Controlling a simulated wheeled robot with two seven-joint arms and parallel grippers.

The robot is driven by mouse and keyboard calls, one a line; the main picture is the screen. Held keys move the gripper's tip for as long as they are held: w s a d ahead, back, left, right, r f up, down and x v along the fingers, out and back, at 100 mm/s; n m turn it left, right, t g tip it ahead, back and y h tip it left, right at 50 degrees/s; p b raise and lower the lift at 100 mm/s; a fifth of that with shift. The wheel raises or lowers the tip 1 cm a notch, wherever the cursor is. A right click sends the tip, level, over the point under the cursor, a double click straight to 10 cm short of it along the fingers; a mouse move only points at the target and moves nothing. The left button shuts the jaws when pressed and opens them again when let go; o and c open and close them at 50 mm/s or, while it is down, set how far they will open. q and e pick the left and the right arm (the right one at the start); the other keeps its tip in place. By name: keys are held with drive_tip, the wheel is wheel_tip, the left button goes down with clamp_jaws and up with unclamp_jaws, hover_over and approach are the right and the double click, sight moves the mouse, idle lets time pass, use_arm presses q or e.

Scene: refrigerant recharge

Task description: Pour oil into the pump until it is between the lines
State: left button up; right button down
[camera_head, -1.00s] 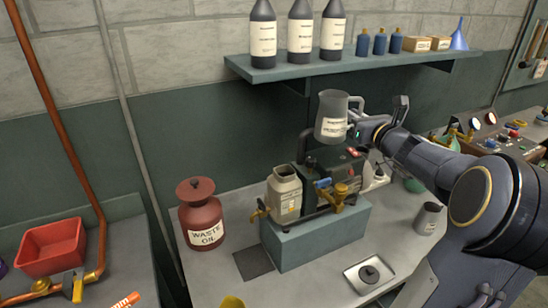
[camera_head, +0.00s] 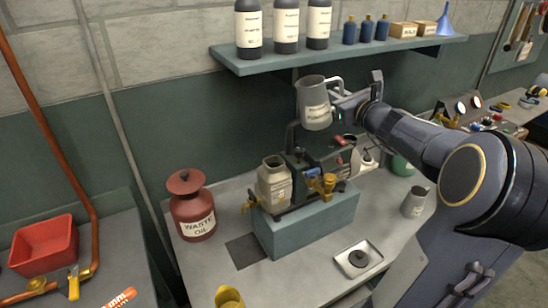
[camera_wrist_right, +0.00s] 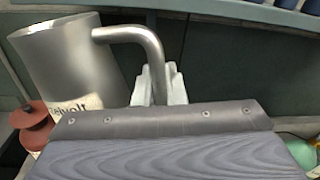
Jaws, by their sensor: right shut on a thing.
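My right gripper (camera_head: 343,91) is shut on the handle of a grey metal jug (camera_head: 312,100) with a paper label. It holds the jug upright or nearly so, in the air above and behind the pump. In the right wrist view the jug (camera_wrist_right: 75,65) shows large at the left, its curved handle running to the jaws (camera_wrist_right: 160,90). The pump (camera_head: 320,165) stands on a blue-grey block, with a pale labelled reservoir (camera_head: 273,185) at its left and brass fittings. I cannot make out the oil level or its lines. My left gripper is out of view.
A red waste oil can (camera_head: 192,208) stands left of the pump. A shelf (camera_head: 340,50) with dark bottles hangs close behind the jug. A small grey cup (camera_head: 414,202) and a scale (camera_head: 358,258) sit at the right. A yellow cup (camera_head: 229,297) is at the front.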

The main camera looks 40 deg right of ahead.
sight(326, 92)
drive_tip(key=a+r+n+p, duration=0.1)
drive_tip(key=w+a+r+n+p, duration=0.1)
drive_tip(key=n, duration=0.1)
drive_tip(key=a+r+n+g+p, duration=0.1)
drive_tip(key=shift+w+a+r+n, duration=0.15)
drive_tip(key=shift+a+n, duration=0.15)
drive_tip(key=shift+a+f+n+h, duration=0.1)
drive_tip(key=shift+f+n+h, duration=0.1)
drive_tip(key=shift+n+h, duration=0.15)
drive_tip(key=shift+w+a+n, duration=0.2)
drive_tip(key=shift+a+n, duration=0.05)
drive_tip(key=shift+n, duration=0.2)
drive_tip(key=shift+a+f+n+g+h, duration=0.15)
drive_tip(key=shift+f+n+g+h, duration=0.1)
drive_tip(key=shift+f+n+g, duration=0.2)
drive_tip(key=shift+w+a+n, duration=0.2)
drive_tip(key=shift+a+n, duration=0.2)
drive_tip(key=shift+n, duration=0.45)
drive_tip(key=shift+w+a+n, duration=0.1)
drive_tip(key=shift+a+n, duration=0.2)
drive_tip(key=shift+n, duration=0.1)
drive_tip(key=shift+w+a+n+g+h, duration=0.1)
drive_tip(key=shift+a+n+g+h, duration=0.2)
drive_tip(key=shift+n, duration=0.1)
